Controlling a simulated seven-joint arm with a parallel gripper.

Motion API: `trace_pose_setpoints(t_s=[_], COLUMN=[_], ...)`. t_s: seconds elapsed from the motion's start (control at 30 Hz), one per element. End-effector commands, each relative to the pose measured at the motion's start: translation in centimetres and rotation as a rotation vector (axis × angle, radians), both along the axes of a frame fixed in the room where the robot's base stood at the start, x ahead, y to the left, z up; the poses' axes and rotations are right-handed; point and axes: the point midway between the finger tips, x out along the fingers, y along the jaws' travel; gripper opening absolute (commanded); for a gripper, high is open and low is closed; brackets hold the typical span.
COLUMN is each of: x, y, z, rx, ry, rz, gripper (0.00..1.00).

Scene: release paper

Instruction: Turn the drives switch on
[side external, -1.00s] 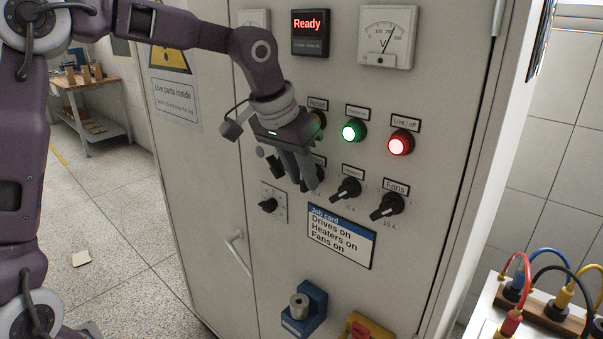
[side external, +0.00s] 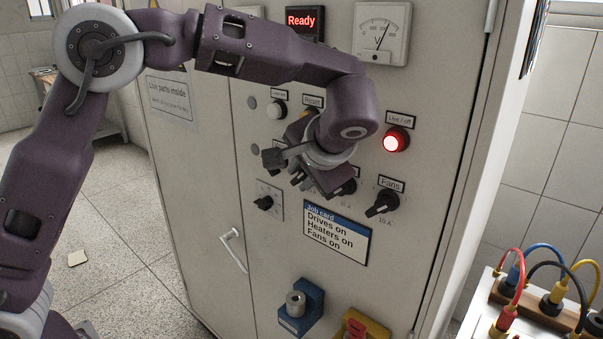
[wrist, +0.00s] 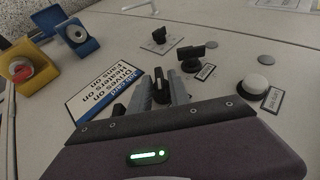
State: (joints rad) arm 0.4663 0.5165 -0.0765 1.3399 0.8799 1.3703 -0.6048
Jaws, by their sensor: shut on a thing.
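My gripper (side external: 303,182) is at the row of black rotary switches on the grey cabinet door. In the wrist view its two fingers (wrist: 160,82) are shut on a black knob with a white mark (wrist: 160,94). By its place left of the heaters switch (side external: 346,187), this is the drives switch; its label is hidden. My wrist covers much of this row in the side view. The fans switch (side external: 382,203) stands clear at the right. The job card (side external: 336,232) below reads "Drives on, Heaters on, Fans on".
A red lit lamp (side external: 396,140) is right of my wrist. A white button (side external: 277,109) and a plate-mounted knob (side external: 264,202) are at the left. The display (side external: 304,20) reads "Ready". Blue (side external: 302,309) and yellow (side external: 366,327) fixtures stick out below. A door handle (side external: 233,248) is lower left.

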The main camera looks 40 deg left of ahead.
Motion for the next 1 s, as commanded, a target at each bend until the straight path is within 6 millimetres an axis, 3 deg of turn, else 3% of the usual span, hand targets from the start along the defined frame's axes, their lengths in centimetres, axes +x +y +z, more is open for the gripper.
trace_pose_setpoints(t_s=[0.7,0.73,0.77,1.0], x=[-0.1,-0.1,-0.09,-0.05], y=[0.06,0.06,0.05,0.0], z=[-0.16,-0.16,-0.16,-0.13], rx=[0.066,0.066,0.065,0.064], ry=[0.005,0.005,0.005,0.003], rz=[0.004,0.004,0.003,0.002], gripper=[0.0,0.29,0.33,0.33])
